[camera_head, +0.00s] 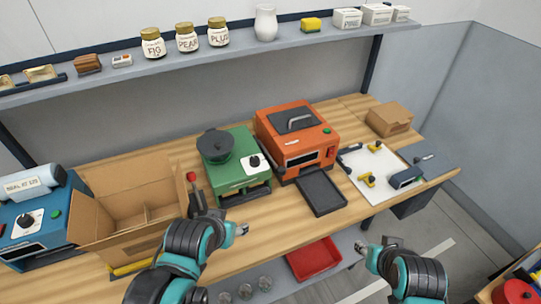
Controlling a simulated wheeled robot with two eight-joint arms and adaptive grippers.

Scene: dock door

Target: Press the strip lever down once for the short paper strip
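A dark upright lever with a red knob (192,178) stands on the bench, just right of the open cardboard box. Its lower part is partly hidden by my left arm. I cannot make out a paper strip. My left gripper (242,229) is near the bench's front edge, to the right of and nearer than the lever, apart from it. My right gripper (361,248) is in front of the bench, far right of the lever. Both grippers are small in view, and I cannot tell their finger opening. Neither visibly holds anything.
The open cardboard box (122,241) and a blue sealer (28,222) stand left. A green machine (238,178) and an orange machine (297,140) with a dark tray (321,193) stand right. A red bin (314,259) sits below. The bench front is clear between.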

